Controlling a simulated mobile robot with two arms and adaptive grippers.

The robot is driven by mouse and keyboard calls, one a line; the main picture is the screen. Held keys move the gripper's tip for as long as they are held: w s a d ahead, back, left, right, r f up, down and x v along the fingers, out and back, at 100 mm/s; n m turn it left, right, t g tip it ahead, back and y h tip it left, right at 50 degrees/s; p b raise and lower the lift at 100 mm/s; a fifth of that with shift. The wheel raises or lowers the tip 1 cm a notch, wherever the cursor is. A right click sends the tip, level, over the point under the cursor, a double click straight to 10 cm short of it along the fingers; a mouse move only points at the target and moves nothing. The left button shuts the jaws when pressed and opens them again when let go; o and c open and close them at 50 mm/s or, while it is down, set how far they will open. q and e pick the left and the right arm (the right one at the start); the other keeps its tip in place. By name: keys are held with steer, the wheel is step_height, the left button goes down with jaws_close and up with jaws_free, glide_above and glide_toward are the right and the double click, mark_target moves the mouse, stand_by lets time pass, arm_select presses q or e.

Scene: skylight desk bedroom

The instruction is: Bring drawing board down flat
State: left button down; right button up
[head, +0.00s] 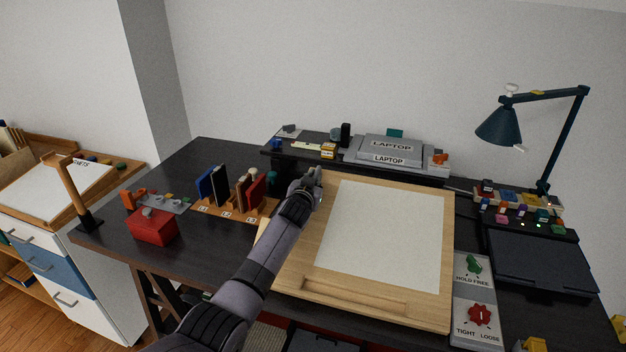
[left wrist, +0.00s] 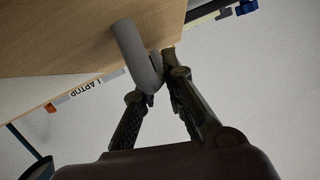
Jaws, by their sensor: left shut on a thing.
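The wooden drawing board (head: 308,262) carries a white sheet (head: 385,230) and has a ledge along its front edge. It appears tilted, but its exact angle is hard to tell. My left gripper (head: 310,188) is at the board's back left corner. In the left wrist view the gripper (left wrist: 160,84) is shut on a grey rounded handle (left wrist: 136,52) at the board's edge. A green knob (head: 473,265) marked HOLD FREE and a red knob (head: 481,315) marked TIGHT LOOSE sit right of the board. My right gripper is not in view.
A book rack (head: 232,212) and a red box (head: 152,227) stand left of the board. A raised shelf with a grey laptop (head: 390,148) is behind it. A lamp (head: 500,126), small coloured items and a dark tray (head: 540,262) are at the right.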

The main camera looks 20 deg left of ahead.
arm_select(q)
steer(key=c, duration=1.9)
jaws_free()
steer(key=shift+a+r, duration=0.1)
steer(key=shift+r, duration=0.1)
steer(key=shift+o, duration=1.2)
steer(key=shift+s, duration=0.1)
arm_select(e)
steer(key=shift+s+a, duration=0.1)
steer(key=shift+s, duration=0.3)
arm_select(q)
steer(key=v, duration=1.2)
steer(key=shift+f, duration=0.15)
